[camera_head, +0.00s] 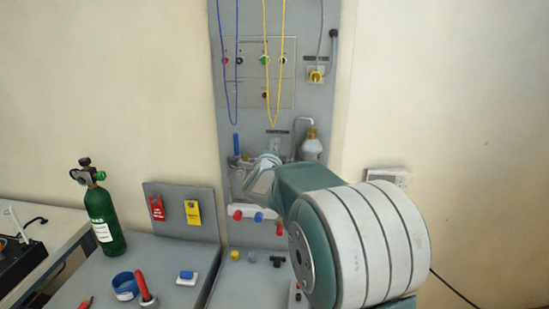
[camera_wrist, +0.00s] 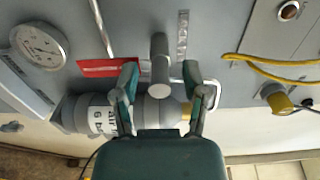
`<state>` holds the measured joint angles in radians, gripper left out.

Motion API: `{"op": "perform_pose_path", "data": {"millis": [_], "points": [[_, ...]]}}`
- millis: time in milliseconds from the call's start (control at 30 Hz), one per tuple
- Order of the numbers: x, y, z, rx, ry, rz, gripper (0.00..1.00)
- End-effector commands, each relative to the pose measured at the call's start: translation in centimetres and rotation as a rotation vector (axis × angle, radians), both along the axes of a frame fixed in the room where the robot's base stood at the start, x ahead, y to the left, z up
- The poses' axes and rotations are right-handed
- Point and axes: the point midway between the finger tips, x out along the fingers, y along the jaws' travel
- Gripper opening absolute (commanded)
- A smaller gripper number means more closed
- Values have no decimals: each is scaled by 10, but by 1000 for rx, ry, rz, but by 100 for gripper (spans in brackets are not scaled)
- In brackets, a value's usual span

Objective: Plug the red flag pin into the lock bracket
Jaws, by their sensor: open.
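In the wrist view a red flag (camera_wrist: 108,67) with pale markings lies against the grey panel, just left of my gripper (camera_wrist: 162,80). My gripper is open, with one finger on each side of a grey rounded post (camera_wrist: 160,60). The flag's right end passes behind the left finger, so I cannot see whether a pin there sits in anything. I cannot clearly make out the lock bracket. In the head view my gripper (camera_head: 262,172) is at the panel's lower middle, and its fingertips are hard to see.
A grey-white labelled cylinder (camera_wrist: 100,115) lies close below my fingers, and a gauge (camera_wrist: 38,45) is at left. Yellow cords (camera_head: 274,70) hang above. A red tag (camera_head: 157,208) and yellow tag (camera_head: 193,212) hang on a small board near a green bottle (camera_head: 104,215).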

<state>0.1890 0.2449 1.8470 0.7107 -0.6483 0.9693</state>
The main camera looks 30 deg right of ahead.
Motion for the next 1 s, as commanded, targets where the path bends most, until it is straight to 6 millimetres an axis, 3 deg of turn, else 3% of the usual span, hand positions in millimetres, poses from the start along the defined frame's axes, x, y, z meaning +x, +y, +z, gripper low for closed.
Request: {"op": "perform_pose_path", "data": {"millis": [133,167,267,300,1000], "points": [[0,0,-1,0,0,0,57],[0,0,-1,0,0,0,53],[0,0,-1,0,0,0,8],[0,0,-1,0,0,0,0],[-14,9,1,-1,-3,-1,0]]}}
